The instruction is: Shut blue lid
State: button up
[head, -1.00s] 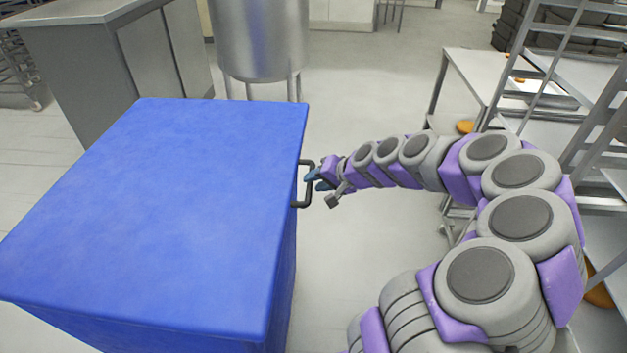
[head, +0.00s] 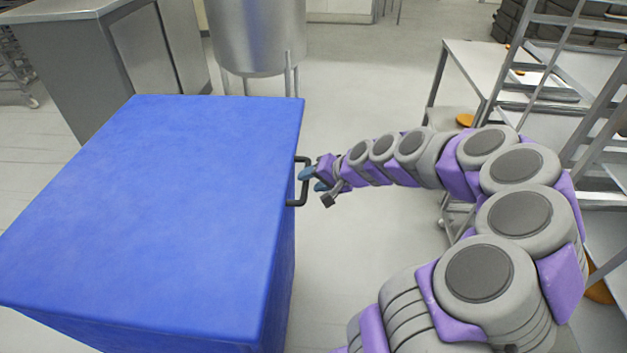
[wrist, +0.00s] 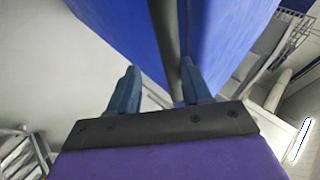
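The blue lid (head: 165,190) lies flat across the top of a large blue bin (head: 282,285) in the head view, with no gap visible along the edges I see. A dark bar handle (head: 291,204) sticks out from the bin's right side. My gripper (head: 313,180) is just right of this handle, with its blue fingers pointing at it. In the wrist view my gripper (wrist: 158,80) has its two fingers spread apart. The dark handle bar (wrist: 165,40) runs down between them, closer to the right finger. Whether a finger touches the bar is unclear.
A steel cabinet (head: 165,60) stands behind the bin on the left, and a round steel tank (head: 260,35) on legs stands behind it. A rack (head: 545,70) and a table (head: 470,65) are at the right. Open floor (head: 370,240) lies between bin and rack.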

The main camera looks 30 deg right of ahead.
jog(key=p+v, duration=0.2)
jog(key=v, duration=1.5)
jog(key=shift+p, duration=0.35)
jog(key=s+a+f+n+g, duration=0.1)
jog(key=s+a+n+g, duration=0.15)
jog(key=a, duration=0.65)
jog(key=s+a+n+g, duration=0.2)
jog(key=a+n+g, duration=0.1)
jog(key=a, duration=0.6)
jog(key=s+a+f+n+g+h, duration=0.1)
jog(key=s+a+g+h, duration=0.1)
jog(key=s, duration=0.6)
jog(key=s+a+f+n+g+h, duration=0.1)
jog(key=s+a+n+g, duration=0.1)
jog(key=s, duration=0.7)
jog(key=shift+s+a+f+g+h, duration=0.2)
jog(key=shift+a+f+g+h, duration=0.3)
jog(key=shift+a, duration=0.35)
jog(key=shift+r+n, duration=0.1)
jog(key=shift+n, duration=0.15)
